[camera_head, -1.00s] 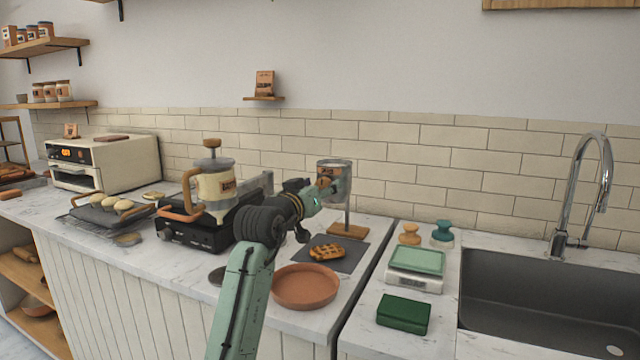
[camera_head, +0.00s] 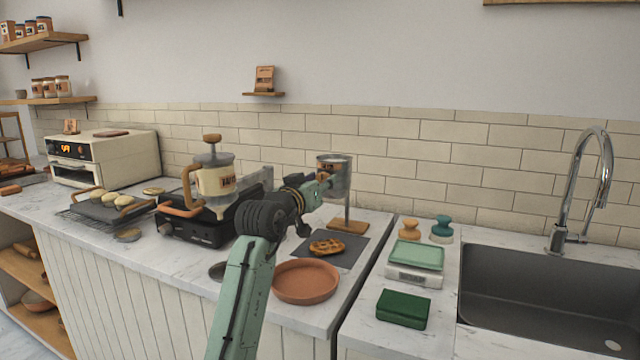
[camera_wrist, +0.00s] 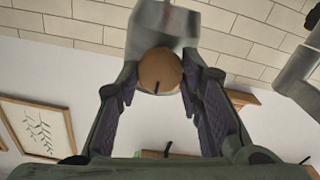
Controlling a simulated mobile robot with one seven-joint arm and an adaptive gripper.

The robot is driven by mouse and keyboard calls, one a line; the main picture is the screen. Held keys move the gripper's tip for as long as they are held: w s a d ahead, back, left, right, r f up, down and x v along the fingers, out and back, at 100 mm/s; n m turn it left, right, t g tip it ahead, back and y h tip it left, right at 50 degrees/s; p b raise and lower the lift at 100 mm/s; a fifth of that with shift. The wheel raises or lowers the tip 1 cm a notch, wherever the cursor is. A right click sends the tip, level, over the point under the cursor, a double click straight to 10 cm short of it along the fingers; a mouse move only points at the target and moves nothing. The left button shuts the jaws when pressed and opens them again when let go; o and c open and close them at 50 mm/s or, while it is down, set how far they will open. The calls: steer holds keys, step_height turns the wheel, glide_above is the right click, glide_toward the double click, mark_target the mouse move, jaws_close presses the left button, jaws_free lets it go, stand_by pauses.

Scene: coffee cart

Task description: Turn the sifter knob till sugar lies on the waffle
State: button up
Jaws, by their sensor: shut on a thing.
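The sifter (camera_head: 341,178) is a metal drum with a brown label, raised on a stand with a wooden base (camera_head: 350,227). Its round wooden knob (camera_wrist: 159,71), with a dark mark on its face, sits between my fingertips in the wrist view. My gripper (camera_head: 325,182) is shut on this knob, at the near left side of the drum, and hides it in the head view. The waffle (camera_head: 327,247) lies on a dark mat (camera_head: 350,258) below the sifter. I cannot make out any sugar on it at this size.
A terracotta plate (camera_head: 305,282) lies in front of the mat. A press (camera_head: 216,182) stands on a black burner (camera_head: 200,235) left of my arm. A scale (camera_head: 414,275), a green box (camera_head: 403,309) and the sink (camera_head: 550,300) are to the right.

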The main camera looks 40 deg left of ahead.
steer(key=shift+f+m, duration=0.1)
steer(key=shift+m, duration=0.3)
steer(key=shift+c, duration=0.3)
steer(key=shift+d+f+m+b, duration=0.1)
steer(key=shift+m+b, duration=4.2)
steer(key=shift+m, duration=12.1)
